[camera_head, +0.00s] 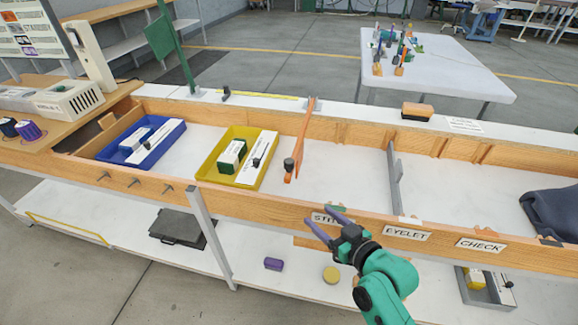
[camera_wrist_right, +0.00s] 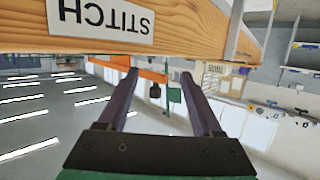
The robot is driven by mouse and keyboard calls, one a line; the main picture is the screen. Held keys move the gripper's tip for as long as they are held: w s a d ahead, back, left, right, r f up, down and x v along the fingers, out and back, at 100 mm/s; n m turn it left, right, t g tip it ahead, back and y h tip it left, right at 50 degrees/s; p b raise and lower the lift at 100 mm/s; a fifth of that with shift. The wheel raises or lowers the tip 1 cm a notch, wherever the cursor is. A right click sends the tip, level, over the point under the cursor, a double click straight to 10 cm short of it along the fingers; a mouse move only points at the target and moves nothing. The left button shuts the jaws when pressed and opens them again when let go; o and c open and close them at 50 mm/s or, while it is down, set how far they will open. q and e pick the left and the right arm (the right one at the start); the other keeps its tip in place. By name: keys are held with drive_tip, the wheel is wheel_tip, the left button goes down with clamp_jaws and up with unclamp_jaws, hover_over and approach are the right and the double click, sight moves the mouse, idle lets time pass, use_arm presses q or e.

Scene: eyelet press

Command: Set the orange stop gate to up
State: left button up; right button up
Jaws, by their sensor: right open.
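The orange stop gate (camera_head: 303,130) is a flat bar with a dark knob (camera_head: 289,164) near its front end. In the head view it reaches from the back rail across the trough toward the front rail, right of the yellow tray; it looks lowered. My right gripper (camera_head: 322,214) is open and empty, in front of the front rail by the STITCH label, apart from the gate. In the right wrist view, the picture is upside down; the gate (camera_wrist_right: 152,75) and its knob (camera_wrist_right: 155,91) show between the open fingers. My left gripper is not in view.
A blue tray (camera_head: 104,154) and a yellow tray (camera_head: 206,169) with parts stand left of the gate. A green gate (camera_head: 160,37) stands raised farther left. A grey divider (camera_head: 394,177) and dark cloth (camera_head: 556,211) are to the right. The trough between gate and divider is clear.

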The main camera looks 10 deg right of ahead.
sight(292, 168)
wheel_tip(292, 168, up, 6)
drive_tip(key=w+t+y, duration=0.1)
drive_tip(key=w+t, duration=0.1)
drive_tip(key=t, duration=0.1)
drive_tip(key=x, duration=0.4)
drive_tip(key=p+x, duration=0.1)
drive_tip(key=x, duration=0.4)
drive_tip(key=a+x, duration=0.1)
drive_tip(key=x, duration=0.4)
drive_tip(key=shift+s+p, duration=0.1)
drive_tip(key=shift+p, duration=0.2)
clamp_jaws()
